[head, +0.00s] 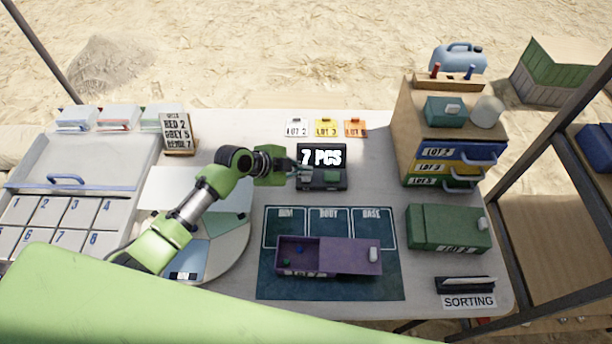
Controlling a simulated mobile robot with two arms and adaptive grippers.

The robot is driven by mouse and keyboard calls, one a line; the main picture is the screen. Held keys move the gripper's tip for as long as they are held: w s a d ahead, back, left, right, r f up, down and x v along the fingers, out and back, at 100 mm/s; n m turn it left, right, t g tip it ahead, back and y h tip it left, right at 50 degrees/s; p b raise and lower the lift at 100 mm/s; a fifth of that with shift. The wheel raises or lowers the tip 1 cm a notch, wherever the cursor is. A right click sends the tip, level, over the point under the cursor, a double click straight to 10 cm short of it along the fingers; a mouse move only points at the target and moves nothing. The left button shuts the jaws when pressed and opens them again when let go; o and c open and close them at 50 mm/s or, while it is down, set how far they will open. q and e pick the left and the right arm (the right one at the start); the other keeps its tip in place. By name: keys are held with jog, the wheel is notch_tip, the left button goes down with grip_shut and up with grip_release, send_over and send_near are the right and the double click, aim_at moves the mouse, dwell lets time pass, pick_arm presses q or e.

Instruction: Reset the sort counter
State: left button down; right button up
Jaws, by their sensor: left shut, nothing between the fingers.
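The sort counter (321,158) stands at the middle of the table, a dark box with an upright display that reads "7 PCS". Its low base (331,179) carries a small green patch that looks like a button. My left gripper (303,175) is shut and empty at the left part of the base, just below the display. I cannot tell whether its fingertips touch the counter. My right gripper is not in view.
An open purple box (325,256) lies on a dark mat (270,290) in front of the counter. A drawer cabinet (408,120) and a green box (447,230) stand right. Lot tags (326,128) lie behind. A numbered tray (90,165) is left.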

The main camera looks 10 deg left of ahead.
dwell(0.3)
pick_arm(q)
jog(key=shift+f+b, duration=0.45)
jog(key=shift+b, duration=0.05)
dwell(0.4)
jog(key=shift+r+p, duration=0.7)
jog(key=shift+r, duration=0.25)
notch_tip(320, 180, up, 5)
jog(key=p, duration=0.4)
dwell(0.4)
jog(key=shift+f, duration=0.1)
dwell(0.4)
